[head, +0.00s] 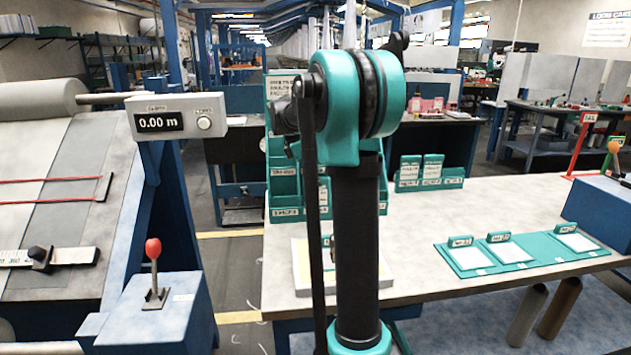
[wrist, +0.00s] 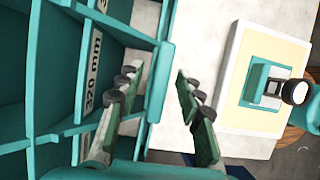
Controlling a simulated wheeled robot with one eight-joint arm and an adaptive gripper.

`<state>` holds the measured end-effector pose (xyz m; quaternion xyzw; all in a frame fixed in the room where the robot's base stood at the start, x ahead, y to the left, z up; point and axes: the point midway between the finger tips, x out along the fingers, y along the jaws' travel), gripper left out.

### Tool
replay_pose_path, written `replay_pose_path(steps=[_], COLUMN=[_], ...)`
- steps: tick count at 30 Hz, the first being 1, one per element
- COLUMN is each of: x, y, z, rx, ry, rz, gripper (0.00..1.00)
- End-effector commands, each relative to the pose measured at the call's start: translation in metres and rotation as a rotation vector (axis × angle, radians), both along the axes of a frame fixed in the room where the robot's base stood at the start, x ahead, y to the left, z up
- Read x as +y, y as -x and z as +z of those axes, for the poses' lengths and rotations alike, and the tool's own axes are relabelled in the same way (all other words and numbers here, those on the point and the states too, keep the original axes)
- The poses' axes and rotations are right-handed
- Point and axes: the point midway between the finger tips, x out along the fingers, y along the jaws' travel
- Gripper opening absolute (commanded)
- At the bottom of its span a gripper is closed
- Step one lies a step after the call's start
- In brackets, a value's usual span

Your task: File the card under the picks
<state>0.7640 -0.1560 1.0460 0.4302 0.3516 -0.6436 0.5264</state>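My gripper (wrist: 156,84) is open in the wrist view, with nothing visible between its fingers. It is over the edge of a teal compartment rack (wrist: 60,120), whose label seems to end in "20 mm". In the head view the rack (head: 283,187) stands on the table's left end, partly hidden by my arm. Two upright cards (head: 409,172) (head: 433,168) stand in a small teal holder (head: 440,184). I cannot tell which card the task means.
The pad (head: 300,268) is partly behind my arm in the head view. The left machine has a red-knobbed lever (head: 153,250) and a 0.00 m display (head: 160,122). The table's middle (head: 430,215) is clear.

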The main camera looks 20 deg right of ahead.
Motion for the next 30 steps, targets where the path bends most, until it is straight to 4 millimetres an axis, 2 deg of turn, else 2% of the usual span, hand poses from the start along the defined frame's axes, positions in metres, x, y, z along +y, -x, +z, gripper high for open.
replay_pose_path(steps=[6, 10, 24, 30], x=[0.001, 0.005, 0.038, 0.044], y=[0.0, -0.001, -0.008, -0.009], z=[0.002, 0.012, 0.093, 0.108], rx=[0.0, 0.0, -0.001, 0.0], ry=[0.0, 0.0, 0.0, 0.0], rz=[0.0, 0.001, 0.001, 0.0], gripper=[0.36, 0.36, 0.36, 0.36])
